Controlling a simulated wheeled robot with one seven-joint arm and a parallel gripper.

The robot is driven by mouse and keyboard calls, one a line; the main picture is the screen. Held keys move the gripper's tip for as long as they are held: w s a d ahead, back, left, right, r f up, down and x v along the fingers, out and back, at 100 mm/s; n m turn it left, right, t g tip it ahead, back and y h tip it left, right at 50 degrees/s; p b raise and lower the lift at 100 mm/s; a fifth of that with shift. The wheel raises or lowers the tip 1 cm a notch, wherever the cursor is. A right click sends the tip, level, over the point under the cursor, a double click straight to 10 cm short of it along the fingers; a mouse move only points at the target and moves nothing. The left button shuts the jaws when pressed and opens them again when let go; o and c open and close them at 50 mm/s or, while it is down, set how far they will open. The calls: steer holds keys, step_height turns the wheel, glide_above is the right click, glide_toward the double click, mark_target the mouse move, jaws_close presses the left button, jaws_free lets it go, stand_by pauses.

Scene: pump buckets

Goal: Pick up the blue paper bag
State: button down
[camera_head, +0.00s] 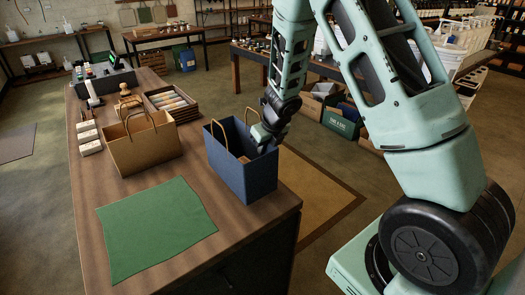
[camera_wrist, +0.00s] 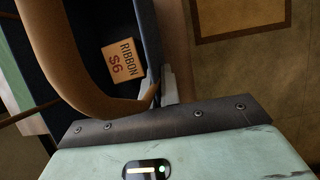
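The blue paper bag (camera_head: 240,172) stands upright on the front right of the wooden counter, its tan handles raised. My gripper (camera_head: 262,134) is at its right-hand top rim. In the wrist view the bag's dark blue wall (camera_wrist: 148,35) runs down to my gripper's fingers (camera_wrist: 163,88), which sit close together at the wall and look closed on it. A brown handle (camera_wrist: 60,50) crosses in front and partly hides the near finger. A tan box marked "RIBBON $6" (camera_wrist: 122,61) lies inside the bag.
A brown paper bag (camera_head: 143,150) stands left of the blue one. A green cloth (camera_head: 155,227) lies flat in front. A wooden tray of goods (camera_head: 172,103) and small white boxes (camera_head: 88,137) are farther back. Open floor with a mat (camera_head: 318,190) lies right of the counter.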

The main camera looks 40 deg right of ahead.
step_height(320, 180, up, 24)
steer(key=p, duration=0.7)
steer(key=shift+p, duration=0.4)
